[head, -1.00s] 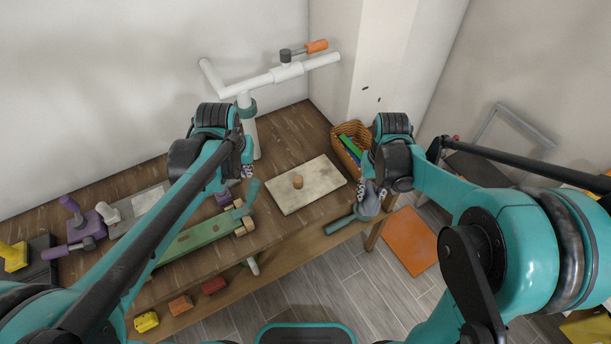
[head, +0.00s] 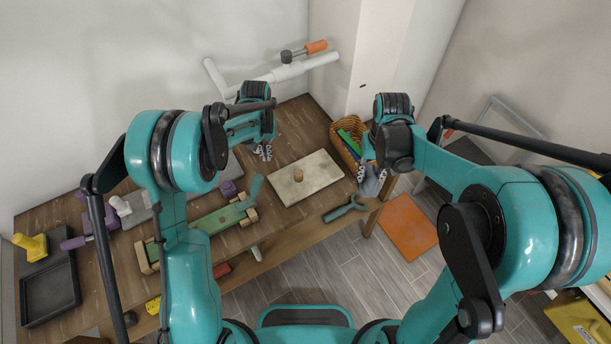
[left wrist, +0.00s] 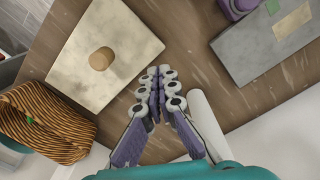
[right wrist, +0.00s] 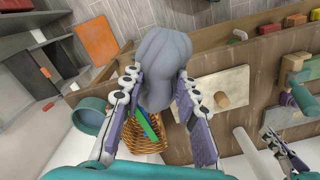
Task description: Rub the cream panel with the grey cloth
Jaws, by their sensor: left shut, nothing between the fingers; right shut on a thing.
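The cream panel (head: 318,181) lies flat on the wooden table, with a small round wooden knob (head: 298,175) on it. It also shows in the left wrist view (left wrist: 76,66) and the right wrist view (right wrist: 231,100). The grey cloth (right wrist: 164,65) is pinched between the fingers of my right gripper (right wrist: 160,85); in the head view this cloth (head: 371,182) hangs just right of the panel, apart from it. My left gripper (head: 262,152) is shut and empty, above the table beside the panel's left far corner. In its wrist view the fingers (left wrist: 158,95) meet with nothing between.
A wicker basket (head: 341,148) with green and blue items stands right of the panel. A teal-handled tool (head: 346,209) lies at the front edge. A green wooden toy (head: 222,218) lies to the left. A white pipe stand (head: 285,72) rises behind.

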